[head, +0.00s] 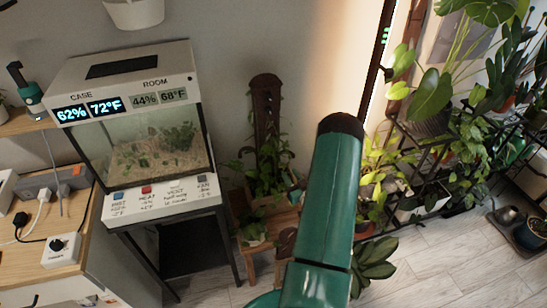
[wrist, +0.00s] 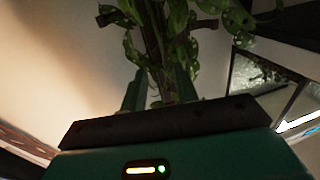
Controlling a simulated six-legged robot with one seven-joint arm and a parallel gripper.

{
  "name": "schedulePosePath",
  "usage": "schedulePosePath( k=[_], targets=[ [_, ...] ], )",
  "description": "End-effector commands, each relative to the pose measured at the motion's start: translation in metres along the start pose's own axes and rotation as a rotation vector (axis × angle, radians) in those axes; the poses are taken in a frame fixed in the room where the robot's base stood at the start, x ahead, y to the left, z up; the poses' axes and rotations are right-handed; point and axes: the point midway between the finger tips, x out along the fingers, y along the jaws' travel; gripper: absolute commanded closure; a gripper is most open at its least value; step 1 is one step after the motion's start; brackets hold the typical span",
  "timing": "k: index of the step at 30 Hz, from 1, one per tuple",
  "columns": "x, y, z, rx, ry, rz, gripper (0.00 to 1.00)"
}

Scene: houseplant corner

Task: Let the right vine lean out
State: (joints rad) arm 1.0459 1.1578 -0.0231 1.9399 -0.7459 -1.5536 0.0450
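A climbing vine (head: 270,172) with green leaves grows up a dark brown wooden support (head: 266,105) by the wall. I cannot separate a left and a right vine with certainty. In the wrist view, leafy stems (wrist: 178,45) hang around the brown support (wrist: 153,30), in front of my gripper (wrist: 160,90). Its two green fingers stand apart, with the lower stems and support showing beyond the gap. I see no stem clamped between them.
A glass terrarium case (head: 155,155) with displays stands close left of the vine; it also shows in the wrist view (wrist: 255,75). A small wooden stool (head: 265,250) is below. Shelves of potted plants (head: 430,160) crowd the right. Floor (head: 420,265) is open at lower right.

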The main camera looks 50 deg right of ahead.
Motion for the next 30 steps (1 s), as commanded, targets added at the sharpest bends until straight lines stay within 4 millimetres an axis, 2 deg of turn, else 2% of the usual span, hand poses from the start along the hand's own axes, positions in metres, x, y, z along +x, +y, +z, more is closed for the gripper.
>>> schedulePosePath(
  k=[12,18,23,30],
  targets=[
    [0.082,-0.001,0.0,-0.001,0.001,-0.001,0.7],
    [0.112,-0.002,0.0,0.0,0.0,-0.003,0.7],
    [0.122,-0.002,0.0,0.0,-0.001,-0.002,0.7],
    [0.123,-0.002,0.0,0.0,-0.001,-0.002,0.7]
  ],
)
